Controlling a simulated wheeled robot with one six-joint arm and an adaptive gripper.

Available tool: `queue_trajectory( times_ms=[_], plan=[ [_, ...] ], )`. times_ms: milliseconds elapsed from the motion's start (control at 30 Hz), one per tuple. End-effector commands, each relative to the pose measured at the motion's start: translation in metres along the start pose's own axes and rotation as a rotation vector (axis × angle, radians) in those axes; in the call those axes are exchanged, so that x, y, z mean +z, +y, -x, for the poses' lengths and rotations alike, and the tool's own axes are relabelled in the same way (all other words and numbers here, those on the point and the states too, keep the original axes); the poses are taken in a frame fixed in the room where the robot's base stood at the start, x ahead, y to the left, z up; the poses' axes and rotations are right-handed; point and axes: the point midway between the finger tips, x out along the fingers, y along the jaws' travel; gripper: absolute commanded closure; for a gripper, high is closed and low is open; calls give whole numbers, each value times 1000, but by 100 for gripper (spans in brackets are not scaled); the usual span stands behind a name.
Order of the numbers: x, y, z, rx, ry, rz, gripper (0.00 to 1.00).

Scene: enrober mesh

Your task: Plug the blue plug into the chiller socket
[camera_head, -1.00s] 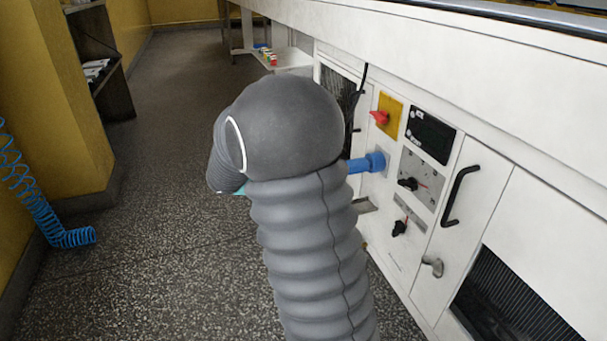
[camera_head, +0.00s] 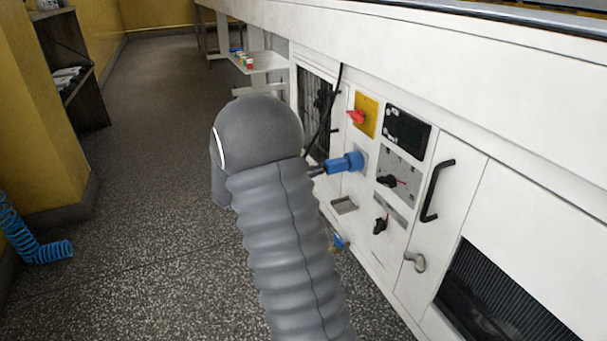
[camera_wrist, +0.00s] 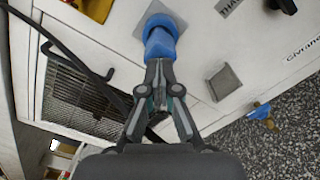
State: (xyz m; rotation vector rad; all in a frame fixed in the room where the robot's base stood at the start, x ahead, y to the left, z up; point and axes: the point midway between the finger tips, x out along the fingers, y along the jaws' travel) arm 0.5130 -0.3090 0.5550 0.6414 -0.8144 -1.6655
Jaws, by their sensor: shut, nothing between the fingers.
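The blue plug (camera_head: 343,163) stands out from the grey socket plate (camera_head: 362,154) on the white machine's front panel, and appears seated there. In the wrist view the blue plug (camera_wrist: 160,42) is at top centre, against the grey plate (camera_wrist: 138,27). My gripper (camera_wrist: 161,68) is shut and empty. Its fingertips are right at the plug's near end in that picture; I cannot tell whether they touch it. In the head view my grey arm hides most of the gripper.
A black cable (camera_head: 324,120) hangs over the panel left of the plug. The red switch (camera_head: 356,116), a door handle (camera_head: 436,190) and a small grey ledge (camera_head: 344,205) stick out nearby. A blue coiled hose (camera_head: 40,248) is at the left.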

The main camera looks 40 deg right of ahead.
Motion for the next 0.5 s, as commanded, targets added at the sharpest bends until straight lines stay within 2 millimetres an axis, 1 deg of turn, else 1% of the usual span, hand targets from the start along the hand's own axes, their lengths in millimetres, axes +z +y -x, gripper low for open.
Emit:
queue_trajectory(
  times_ms=[133,500],
  plan=[
    [0,0,-6,0,0,0,100],
    [0,0,-6,0,0,0,100]
  ],
)
